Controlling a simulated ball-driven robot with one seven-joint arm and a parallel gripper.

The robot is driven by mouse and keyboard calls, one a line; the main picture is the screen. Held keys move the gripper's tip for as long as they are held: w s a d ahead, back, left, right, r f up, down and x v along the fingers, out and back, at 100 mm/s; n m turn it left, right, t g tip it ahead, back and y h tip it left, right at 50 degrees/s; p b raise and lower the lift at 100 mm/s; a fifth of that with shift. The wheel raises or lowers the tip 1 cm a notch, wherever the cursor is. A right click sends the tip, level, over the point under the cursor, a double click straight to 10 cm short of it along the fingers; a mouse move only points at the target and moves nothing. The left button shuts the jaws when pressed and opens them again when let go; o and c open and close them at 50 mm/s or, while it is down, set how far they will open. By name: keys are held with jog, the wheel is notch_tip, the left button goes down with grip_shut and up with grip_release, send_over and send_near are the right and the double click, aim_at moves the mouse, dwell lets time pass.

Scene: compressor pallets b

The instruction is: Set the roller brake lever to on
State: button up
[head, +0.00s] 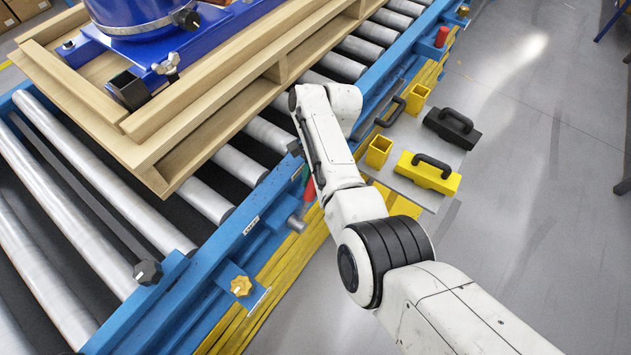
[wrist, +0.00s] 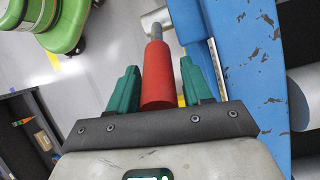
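The roller brake lever has a red cylindrical handle (head: 310,189) on the conveyor's blue side rail, with a grey pivot (head: 296,223) below it. In the wrist view the red handle (wrist: 159,78) stands between the two green fingers of my gripper (wrist: 160,85). A grey rod runs from its far end to a light cylindrical hub (wrist: 157,20). Narrow gaps show beside the handle, so my gripper appears open around it. In the head view my white arm hides most of the gripper.
A wooden pallet (head: 200,125) carrying blue equipment sits on the rollers. A black knob (head: 147,272) and a yellow knob (head: 241,286) are on the near rail. Yellow and black handled blocks (head: 428,172) lie right of my arm. Open grey floor lies further right.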

jog(key=shift+o, duration=0.5)
jog(key=shift+a, duration=0.1)
jog(key=shift+r, duration=0.15)
jog(key=shift+w+r, duration=0.1)
jog(key=shift+r, duration=0.15)
jog(key=v, duration=1)
jog(key=s+d+f+n+t+h, duration=0.1)
jog(key=s+d+f+n, duration=0.1)
jog(key=s+d+f, duration=0.55)
jog(key=s+d+f+n+t+h, duration=0.15)
jog(key=s+d+f, duration=0.35)
jog(key=d, duration=0.5)
jog(key=s+d+r+n+t, duration=0.1)
jog(key=s+d+n, duration=0.1)
jog(key=s, duration=1)
jog(key=s+d+r+n+t, duration=0.1)
jog(key=s+d+r+n, duration=0.1)
jog(key=s, duration=1)
jog(key=shift+d+n+t, duration=0.35)
jog(key=shift+d+n, duration=0.45)
jog(key=shift+n, duration=0.15)
